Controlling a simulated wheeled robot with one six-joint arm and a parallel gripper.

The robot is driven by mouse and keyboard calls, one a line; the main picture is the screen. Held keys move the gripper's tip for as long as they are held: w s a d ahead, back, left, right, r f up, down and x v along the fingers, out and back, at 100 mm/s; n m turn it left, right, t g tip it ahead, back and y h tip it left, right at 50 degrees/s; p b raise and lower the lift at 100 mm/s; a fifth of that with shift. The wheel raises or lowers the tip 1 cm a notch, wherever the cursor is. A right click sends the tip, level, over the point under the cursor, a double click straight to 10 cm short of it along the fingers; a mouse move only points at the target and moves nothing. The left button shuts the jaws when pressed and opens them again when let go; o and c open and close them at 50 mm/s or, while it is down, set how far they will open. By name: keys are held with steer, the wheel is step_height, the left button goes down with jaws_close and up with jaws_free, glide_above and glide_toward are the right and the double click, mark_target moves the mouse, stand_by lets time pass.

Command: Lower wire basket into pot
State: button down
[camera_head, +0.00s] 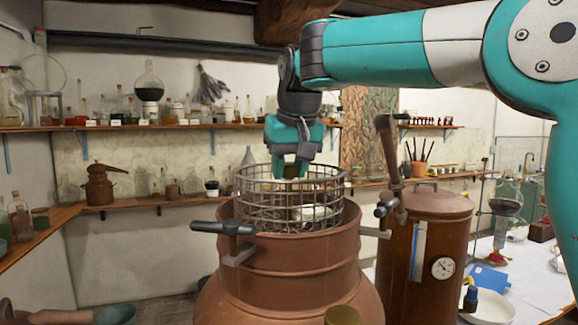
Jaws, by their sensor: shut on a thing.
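The round wire basket (262,208) sits at the mouth of the large copper pot (285,285) in the middle of the view. Its lower part is hidden behind the pot's rim, and its upper rings stand above the rim. It looks about upright. My gripper (291,176) comes down from above at the basket's top and is shut on the basket. The fingertips and the exact grasp are partly hidden by the wires. Whether the basket touches the pot inside cannot be seen.
Dark-handled clamps (222,228) stick out from the pot's rim on both sides. A copper boiler (425,245) with a gauge and an upright lever (388,150) stands close at right. Shelves of glassware (150,125) line the back wall. A white table (535,270) is at right.

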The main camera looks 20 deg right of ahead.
mark_target(290, 177)
steer(key=shift+f+b, duration=1.2)
steer(key=shift+f, duration=0.4)
steer(key=shift+f+b, duration=2.5)
steer(key=shift+f, duration=0.8)
